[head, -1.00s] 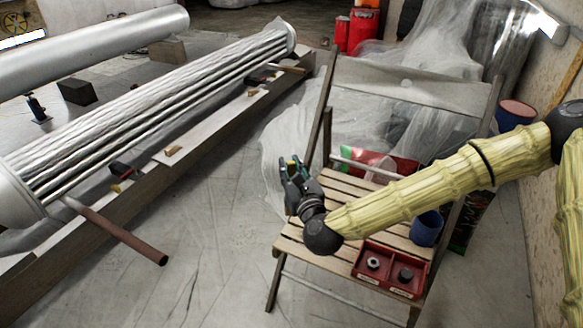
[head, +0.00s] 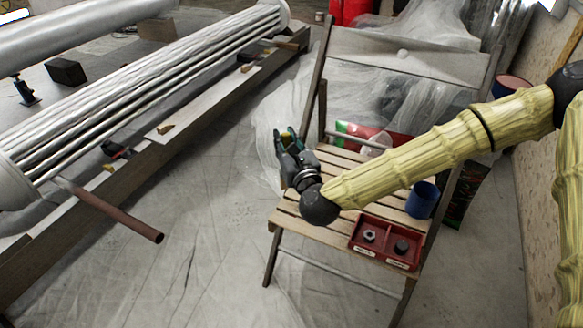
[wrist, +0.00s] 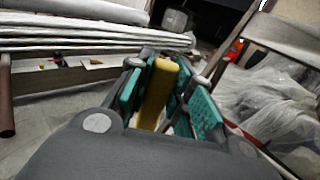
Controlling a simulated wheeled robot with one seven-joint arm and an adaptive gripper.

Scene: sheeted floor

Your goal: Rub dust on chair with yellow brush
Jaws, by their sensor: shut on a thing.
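The wooden folding chair (head: 345,195) stands right of centre in the head view, with a slatted seat and a grey backrest (head: 440,62). A small pale spot (head: 403,54) shows on the backrest; I cannot tell if it is dust. My gripper (head: 285,137) is above the left edge of the seat, pointing away from me. In the wrist view the yellow brush (wrist: 158,90) stands between the teal pads of my gripper (wrist: 163,66), which is shut on it. The chair back's edge shows at the right of the wrist view.
A red two-part tray (head: 385,258) and a blue cup (head: 422,200) are on the seat. Plastic sheeting (head: 275,105) hangs behind the chair. A long wooden beam (head: 190,125) and metal columns lie to the left. The floor between beam and chair is clear.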

